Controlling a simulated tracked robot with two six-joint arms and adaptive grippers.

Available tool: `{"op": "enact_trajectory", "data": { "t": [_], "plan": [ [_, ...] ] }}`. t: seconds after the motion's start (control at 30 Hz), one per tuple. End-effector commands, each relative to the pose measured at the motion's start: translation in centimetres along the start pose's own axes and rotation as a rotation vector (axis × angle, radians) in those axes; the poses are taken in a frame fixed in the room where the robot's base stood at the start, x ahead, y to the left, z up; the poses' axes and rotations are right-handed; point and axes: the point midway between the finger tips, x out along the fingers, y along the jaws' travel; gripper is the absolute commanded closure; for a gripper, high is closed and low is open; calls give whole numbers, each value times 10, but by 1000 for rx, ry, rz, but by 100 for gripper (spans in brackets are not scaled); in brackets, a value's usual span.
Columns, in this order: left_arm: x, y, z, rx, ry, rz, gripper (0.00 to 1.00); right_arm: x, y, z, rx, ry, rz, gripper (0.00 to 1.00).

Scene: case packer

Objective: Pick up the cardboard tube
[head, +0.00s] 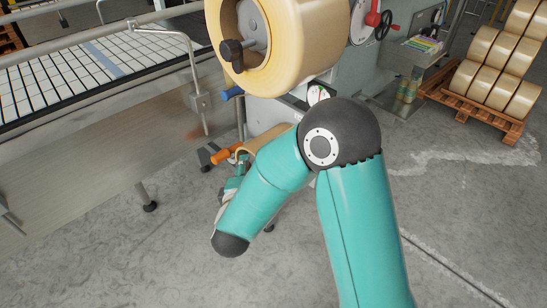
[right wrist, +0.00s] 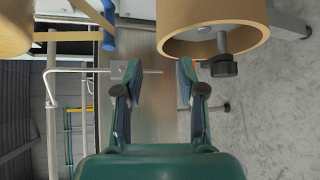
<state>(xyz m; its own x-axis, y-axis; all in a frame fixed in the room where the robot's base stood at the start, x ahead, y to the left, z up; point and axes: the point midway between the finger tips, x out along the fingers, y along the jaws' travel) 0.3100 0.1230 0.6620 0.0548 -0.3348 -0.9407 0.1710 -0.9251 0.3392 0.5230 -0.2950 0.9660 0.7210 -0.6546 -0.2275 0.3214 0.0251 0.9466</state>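The cardboard tube (right wrist: 202,12) is a brown hollow cylinder in the upper right of the right wrist view. A grey spindle with a black knob (right wrist: 223,66) sticks out of its open end. In the head view only a tan part of the tube (head: 264,137) shows, below the big tape roll and partly behind my right arm. My right gripper (right wrist: 158,76) is open and empty; the tube lies beyond its right fingertip in the wrist view, not between the fingers. In the head view the right gripper (head: 238,170) is mostly hidden by its own arm. My left gripper is not in view.
A big tape roll (head: 327,45) hangs above the tube. A blue handle (head: 232,92) and an orange handle (head: 222,155) stick out nearby. A conveyor (head: 85,70) with a rail runs along the left. A pallet (head: 480,107) of rolls stands at right. The front floor is clear.

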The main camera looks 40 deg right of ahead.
Motion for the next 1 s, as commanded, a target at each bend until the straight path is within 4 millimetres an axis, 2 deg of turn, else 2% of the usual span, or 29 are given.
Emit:
{"op": "enact_trajectory", "data": {
  "t": [0.1,0.2,0.47,0.7,0.8,1.0],
  "plan": [
    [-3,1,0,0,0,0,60,24,0,1,1,-3,-2,60],
    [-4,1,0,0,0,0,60,36,0,0,1,-1,-1,60],
    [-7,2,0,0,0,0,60,52,0,-2,0,1,0,60],
    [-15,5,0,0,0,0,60,85,0,-6,1,0,-1,60],
    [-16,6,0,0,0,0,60,94,0,-6,1,2,0,60],
    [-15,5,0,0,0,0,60,96,0,-7,0,4,1,60]
  ]
}}
